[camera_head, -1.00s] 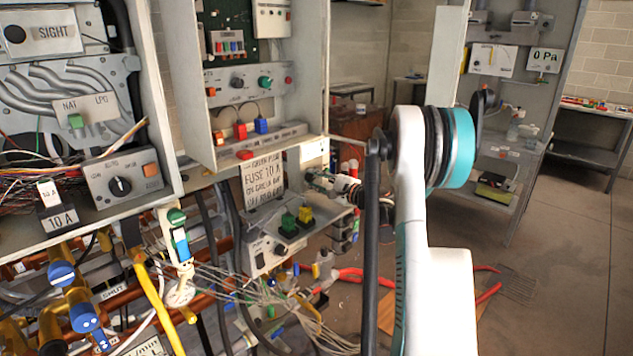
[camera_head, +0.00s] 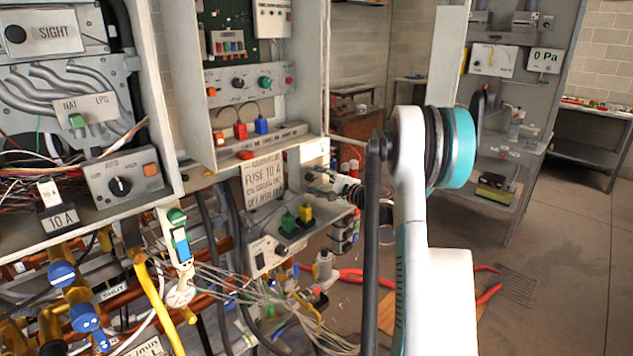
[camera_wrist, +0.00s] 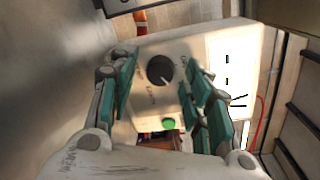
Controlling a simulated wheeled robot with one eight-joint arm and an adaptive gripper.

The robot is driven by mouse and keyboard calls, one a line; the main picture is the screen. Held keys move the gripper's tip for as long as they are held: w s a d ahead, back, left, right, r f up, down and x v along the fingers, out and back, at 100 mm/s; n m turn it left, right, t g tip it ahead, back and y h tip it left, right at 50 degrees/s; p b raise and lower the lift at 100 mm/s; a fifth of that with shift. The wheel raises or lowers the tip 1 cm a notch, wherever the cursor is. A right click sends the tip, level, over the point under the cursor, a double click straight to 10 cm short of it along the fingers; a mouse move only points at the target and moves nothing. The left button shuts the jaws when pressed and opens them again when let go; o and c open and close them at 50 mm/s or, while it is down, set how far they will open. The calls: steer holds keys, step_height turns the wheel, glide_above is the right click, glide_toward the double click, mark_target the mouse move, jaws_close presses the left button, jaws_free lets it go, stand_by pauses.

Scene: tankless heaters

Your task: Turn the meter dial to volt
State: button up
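In the wrist view the meter is a pale panel (camera_wrist: 187,50) with a round black dial (camera_wrist: 160,70). A light pointer line shows on the dial, with small markings around it that are too blurred to read. A green button (camera_wrist: 168,123) is below the dial. My gripper (camera_wrist: 160,88) is open, its teal-padded fingers on either side of the dial. No finger clearly touches it, and the depth gap cannot be told. In the head view my arm hides much of the gripper's surroundings, and I cannot make out the dial there.
A bright white display (camera_wrist: 233,75) with dark marks lies right of the dial. A shelf unit (camera_head: 513,165) stands at right. Open floor (camera_head: 570,230) shows at lower right.

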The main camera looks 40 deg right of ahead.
steer(key=s, duration=0.4)
steer(key=s+d, duration=0.1)
steer(key=s, duration=0.7)
steer(key=shift+d+r, duration=0.15)
steer(key=shift+r, duration=0.1)
